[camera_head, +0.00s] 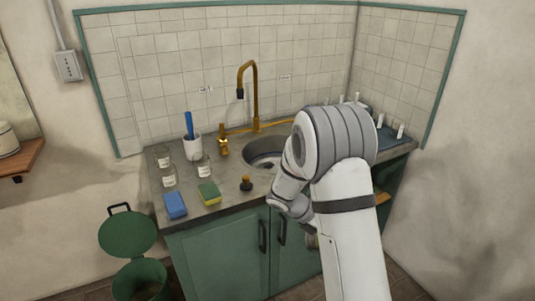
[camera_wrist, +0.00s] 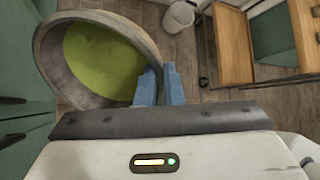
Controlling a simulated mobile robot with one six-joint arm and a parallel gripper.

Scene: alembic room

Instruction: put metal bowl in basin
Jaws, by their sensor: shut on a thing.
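The metal bowl (camera_wrist: 52,66) is in the upper left of the wrist view, a grey round vessel with a green substance inside. My gripper (camera_wrist: 159,82) has two blue fingers closed on its near right rim. The bowl is held above the tiled floor, beside the green cabinet front. The basin (camera_head: 256,150) is a round sunken sink in the grey counter in the head view. My arm covers its right side. My gripper is hidden behind my arm in the head view, and I cannot clearly make out the bowl there.
A brass tap (camera_head: 249,95) rises behind the basin. A blue sponge (camera_head: 175,205), a green-yellow sponge (camera_head: 209,193), a dark stopper-like item (camera_head: 246,184), glass jars and a white cup (camera_head: 192,147) stand left. A green bin (camera_head: 140,280) has its lid up. A wooden cart (camera_wrist: 235,45) stands right in the wrist view.

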